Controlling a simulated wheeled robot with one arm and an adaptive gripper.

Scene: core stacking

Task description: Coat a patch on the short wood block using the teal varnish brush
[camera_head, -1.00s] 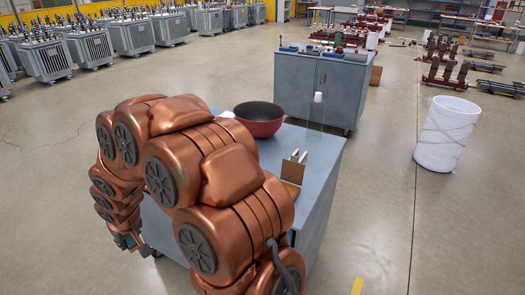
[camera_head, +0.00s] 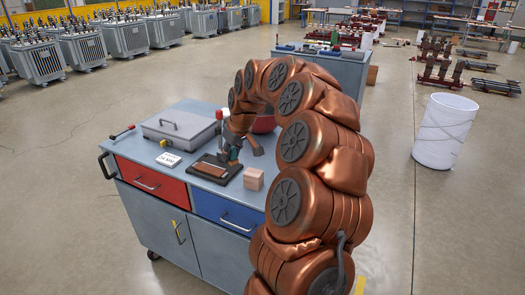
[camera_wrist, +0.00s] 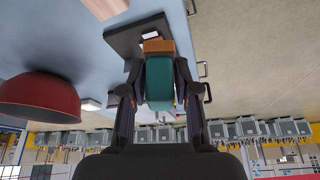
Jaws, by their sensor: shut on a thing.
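The teal varnish brush (camera_wrist: 160,82) is held between the fingers of my gripper (camera_wrist: 160,95) in the wrist view. A brown end (camera_wrist: 158,46) of it points away from the gripper. In the head view my gripper (camera_head: 232,158) is low over the bench, beside a dark tray (camera_head: 230,178) with a brown inside. The tray also shows past the brush in the wrist view (camera_wrist: 122,40); contact between them cannot be told. The short wood block (camera_head: 253,179) stands on the bench just right of the tray. A pale wood surface (camera_wrist: 105,8) shows at the wrist view's top edge.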

